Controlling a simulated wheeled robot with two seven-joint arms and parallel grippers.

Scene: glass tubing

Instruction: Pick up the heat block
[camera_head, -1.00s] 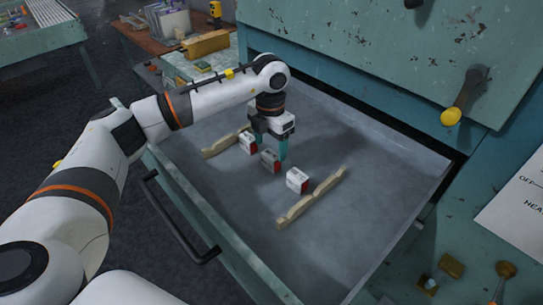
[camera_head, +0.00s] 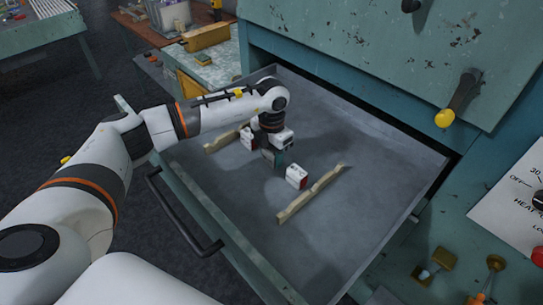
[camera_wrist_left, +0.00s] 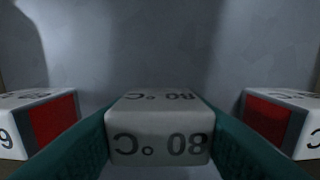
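My left gripper (camera_head: 273,158) is low in the open drawer, at the middle of three small white heat blocks with red ends. In the left wrist view, this middle heat block (camera_wrist_left: 160,128), marked 80 °C, sits between the two teal fingers, with no gap visible on either side. In the head view it is mostly hidden by the fingers. The left heat block (camera_head: 247,138) and the right heat block (camera_head: 297,177) stand apart on each side. The block seems to be at the drawer floor; I cannot tell if it is lifted. My right gripper is out of view.
Two pale wooden rails (camera_head: 310,194) (camera_head: 222,141) lie beyond the outer blocks. The metal drawer (camera_head: 340,240) has low walls and a dark handle (camera_head: 180,215). The teal oven body (camera_head: 370,50) with a yellow-knobbed lever (camera_head: 445,117) rises behind. The drawer's right part is clear.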

